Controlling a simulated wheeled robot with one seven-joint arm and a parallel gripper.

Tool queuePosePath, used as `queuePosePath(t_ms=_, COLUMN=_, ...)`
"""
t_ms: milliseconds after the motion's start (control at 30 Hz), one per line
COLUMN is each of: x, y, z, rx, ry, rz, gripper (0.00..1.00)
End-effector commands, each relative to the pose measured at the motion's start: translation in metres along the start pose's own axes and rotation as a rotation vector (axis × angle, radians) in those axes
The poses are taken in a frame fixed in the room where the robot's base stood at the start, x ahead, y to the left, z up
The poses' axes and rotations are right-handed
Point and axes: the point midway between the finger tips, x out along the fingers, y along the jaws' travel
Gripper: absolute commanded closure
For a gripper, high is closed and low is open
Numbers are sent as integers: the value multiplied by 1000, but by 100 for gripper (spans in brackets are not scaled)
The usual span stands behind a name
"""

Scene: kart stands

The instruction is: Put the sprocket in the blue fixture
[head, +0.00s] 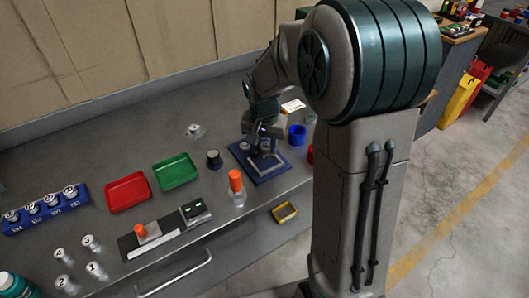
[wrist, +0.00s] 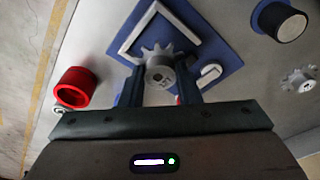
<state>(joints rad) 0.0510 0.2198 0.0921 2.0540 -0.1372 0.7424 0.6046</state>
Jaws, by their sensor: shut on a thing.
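The blue fixture (head: 265,179) is a flat blue plate with a pale L-shaped rail, lying on the grey bench. It also shows in the wrist view (wrist: 221,50), with the rail's corner pointing up and a small pale clamp-like piece at its right. My gripper (wrist: 160,92) is shut on a grey toothed sprocket (wrist: 158,68), one finger on each side of its hub. The sprocket is over the fixture, inside the angle of the rail. In the head view my gripper (head: 264,138) is above the plate and partly hides it. I cannot tell whether the sprocket touches the plate.
A dark cylinder with a blue base (head: 213,159) stands left of the fixture, and a blue cup (head: 297,135) right of it. A red cup (wrist: 75,87) and another toothed part (wrist: 298,80) lie nearby. Green (head: 175,171) and red (head: 127,192) trays are farther left.

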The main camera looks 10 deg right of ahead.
Motion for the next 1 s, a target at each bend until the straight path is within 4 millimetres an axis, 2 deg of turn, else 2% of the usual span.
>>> queuePosePath(t_ms=67, x=4, y=-3, z=2, rx=-1, ry=-1, rz=1, gripper=96)
queuePosePath(t_ms=333, x=38, y=-2, z=7, rx=0, ry=-2, rz=1, gripper=96)
queuePosePath(t_ms=767, x=46, y=-3, z=8, rx=0, ry=1, rz=0, gripper=96)
queuePosePath(t_ms=800, x=44, y=-2, z=7, rx=0, ry=1, rz=0, gripper=61)
queuePosePath(t_ms=1000, x=44, y=-2, z=7, rx=0, ry=0, rz=0, gripper=61)
